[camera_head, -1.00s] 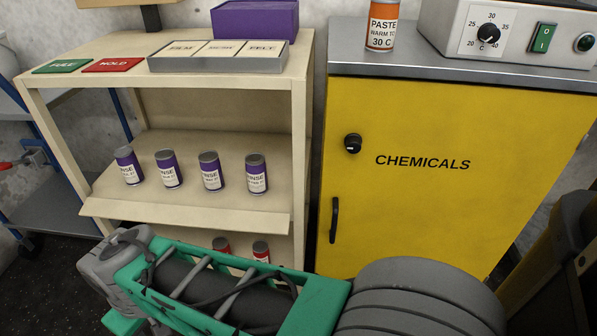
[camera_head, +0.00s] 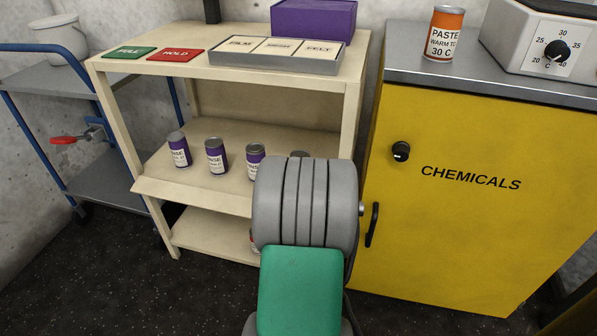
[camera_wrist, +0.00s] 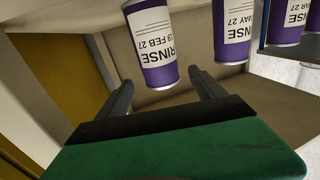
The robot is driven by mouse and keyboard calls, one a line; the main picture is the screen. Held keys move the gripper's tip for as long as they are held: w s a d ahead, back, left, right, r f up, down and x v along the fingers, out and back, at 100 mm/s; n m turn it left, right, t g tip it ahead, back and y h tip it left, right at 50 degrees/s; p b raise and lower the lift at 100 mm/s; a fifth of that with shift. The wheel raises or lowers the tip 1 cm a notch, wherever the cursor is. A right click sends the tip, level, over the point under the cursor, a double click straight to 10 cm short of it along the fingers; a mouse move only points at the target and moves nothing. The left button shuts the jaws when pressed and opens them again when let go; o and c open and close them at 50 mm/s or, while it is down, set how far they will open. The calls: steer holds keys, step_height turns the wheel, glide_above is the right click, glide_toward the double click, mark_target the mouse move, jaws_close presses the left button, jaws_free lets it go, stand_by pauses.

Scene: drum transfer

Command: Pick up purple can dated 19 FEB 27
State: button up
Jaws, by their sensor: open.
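The purple can dated 19 FEB 27 (camera_wrist: 152,45) has a white RINSE label and shows upside down in the wrist view. My gripper (camera_wrist: 160,76) is open, its two fingers pointing toward this can. My gripper is hidden there.
Similar purple cans stand beside it, one marked MAY 27 (camera_wrist: 235,30) and one MAR 27 (camera_wrist: 285,22). The pale shelf unit (camera_head: 140,120) has a board above the cans. A yellow cabinet (camera_head: 460,230) stands close on the right.

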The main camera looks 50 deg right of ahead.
mark_target(300, 153)
steer(key=b+x, duration=0.2)
steer(key=x, duration=0.5)
steer(key=shift+w+d+f+b, duration=0.1)
steer(key=shift+w+d+b, duration=0.15)
steer(key=shift+b, duration=0.1)
steer(key=shift+a, duration=0.1)
steer(key=shift+c, duration=0.5)
jaws_close()
